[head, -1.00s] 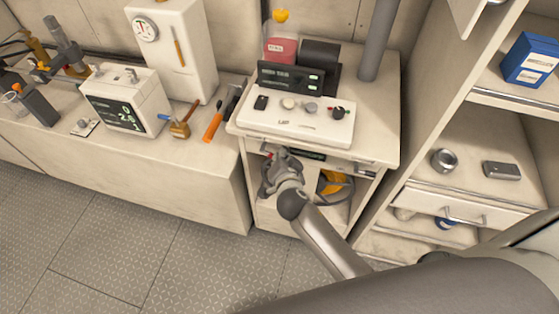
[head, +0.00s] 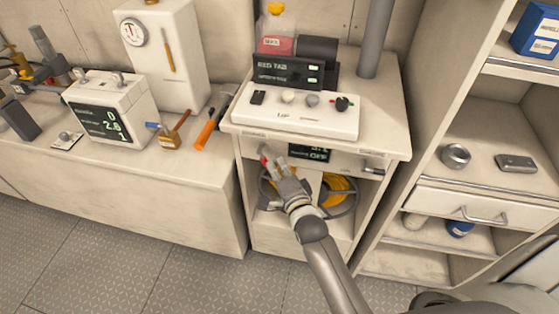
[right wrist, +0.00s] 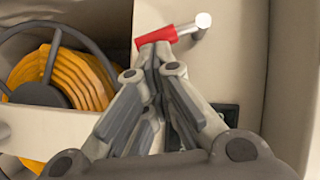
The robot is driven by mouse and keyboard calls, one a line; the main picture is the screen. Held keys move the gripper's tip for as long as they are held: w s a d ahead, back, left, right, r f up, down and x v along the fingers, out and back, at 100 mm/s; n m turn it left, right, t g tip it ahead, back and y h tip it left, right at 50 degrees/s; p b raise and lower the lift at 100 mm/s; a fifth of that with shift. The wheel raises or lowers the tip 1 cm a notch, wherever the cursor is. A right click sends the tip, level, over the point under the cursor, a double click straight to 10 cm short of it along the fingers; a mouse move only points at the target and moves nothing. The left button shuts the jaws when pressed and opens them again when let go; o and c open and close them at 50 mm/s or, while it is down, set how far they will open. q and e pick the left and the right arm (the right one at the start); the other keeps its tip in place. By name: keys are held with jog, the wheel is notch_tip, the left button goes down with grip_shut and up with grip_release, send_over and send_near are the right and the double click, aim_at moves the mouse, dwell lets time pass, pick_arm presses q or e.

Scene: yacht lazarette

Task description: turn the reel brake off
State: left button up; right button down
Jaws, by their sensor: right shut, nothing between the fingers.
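A red-handled lever (head: 264,160) sits on the cabinet front, under the counter top, at the left of a small dark display (head: 308,153). In the right wrist view the red lever (right wrist: 154,36) lies nearly level, tilted slightly, and joins a bare metal pin (right wrist: 202,22). Its markings are not readable. My right gripper (head: 276,168) is shut and empty. In the right wrist view its fingertips (right wrist: 154,52) are right at the red lever's underside, apparently touching it. A reel with yellow line (head: 336,194) stands in the open bay below; it also shows in the wrist view (right wrist: 75,75). My left gripper is not in view.
A white control panel (head: 295,115) with knobs lies on the counter above. A metal handle (head: 372,169) sticks out at the cabinet's right. Shelves with a drawer (head: 478,208) stand at the right. The floor (head: 110,255) in front is clear.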

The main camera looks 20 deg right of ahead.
jog(key=shift+w+a+f+m+t+b, duration=0.25)
jog(key=shift+f+m+t+b, duration=0.3)
jog(key=shift+m+b, duration=0.4)
jog(key=shift+a+b, duration=0.1)
jog(key=shift+b, duration=0.4)
jog(key=shift+m+t, duration=0.25)
